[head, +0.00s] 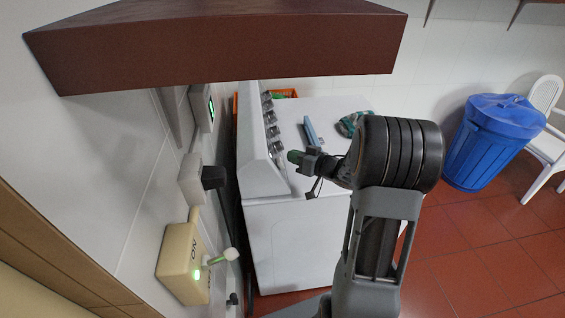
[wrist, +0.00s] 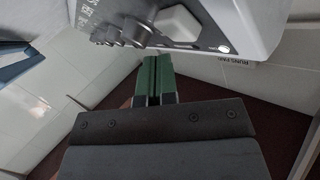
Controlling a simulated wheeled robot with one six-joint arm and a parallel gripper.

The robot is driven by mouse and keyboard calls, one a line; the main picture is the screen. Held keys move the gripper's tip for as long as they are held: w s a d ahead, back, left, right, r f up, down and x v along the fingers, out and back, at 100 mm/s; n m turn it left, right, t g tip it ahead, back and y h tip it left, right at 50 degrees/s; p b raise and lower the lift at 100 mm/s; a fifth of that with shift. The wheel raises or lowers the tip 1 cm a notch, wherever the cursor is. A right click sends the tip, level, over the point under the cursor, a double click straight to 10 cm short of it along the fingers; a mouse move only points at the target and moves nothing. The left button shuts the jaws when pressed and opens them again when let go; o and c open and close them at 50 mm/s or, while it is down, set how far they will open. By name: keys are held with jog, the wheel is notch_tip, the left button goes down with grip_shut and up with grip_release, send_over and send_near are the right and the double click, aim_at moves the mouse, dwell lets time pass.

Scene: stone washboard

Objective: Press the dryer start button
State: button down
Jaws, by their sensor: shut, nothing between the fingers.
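The white dryer (head: 302,238) stands against the wall, with a row of grey knobs (head: 270,120) along its slanted control panel (head: 262,170). In the wrist view the panel (wrist: 235,15) fills the top, with dark round knobs (wrist: 135,32), a pale faceted button or knob (wrist: 178,22) and a lit white lamp (wrist: 225,48); which part is the start button I cannot confirm. My gripper (head: 293,157) is shut and empty, its green fingertips close to the panel's near end. In the wrist view the fingertips (wrist: 155,60) show just below the panel edge; contact cannot be told.
A blue object (head: 312,130) and a green cloth (head: 350,124) lie on the dryer top. A beige switch box (head: 183,262) with a lever and green light is on the left wall. A brown shelf (head: 220,50) overhangs. A blue bin (head: 492,140) and white chair (head: 550,130) stand right.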

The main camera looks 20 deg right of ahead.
jog(key=shift+a, duration=0.15)
jog(key=shift+w+a+f, duration=0.1)
jog(key=shift+a+f, duration=0.05)
jog(key=shift+a, duration=0.05)
dwell(0.3)
jog(key=shift+w+a+f+b, duration=0.15)
jog(key=shift+a+f+b, duration=0.2)
jog(key=shift+a, duration=0.4)
dwell(1.0)
jog(key=shift+d, duration=0.1)
dwell(0.3)
jog(key=shift+s+d+r+p, duration=0.15)
jog(key=shift+d+r+p, duration=0.1)
jog(key=shift+d+p, duration=0.25)
jog(key=shift+s+d+r+p, duration=0.1)
jog(key=shift+d+r+p, duration=0.2)
jog(key=shift+d, duration=0.2)
jog(key=shift+s+d+r+p, duration=0.15)
jog(key=shift+d+r+p, duration=0.3)
jog(key=shift+d, duration=0.3)
jog(key=shift+s+d+r+p, duration=0.15)
jog(key=shift+d+r+p, duration=0.05)
jog(key=shift+d+p, duration=0.5)
jog(key=shift+s+d+r+p, duration=0.15)
jog(key=shift+d+r+p, duration=0.25)
jog(key=shift+d, duration=0.4)
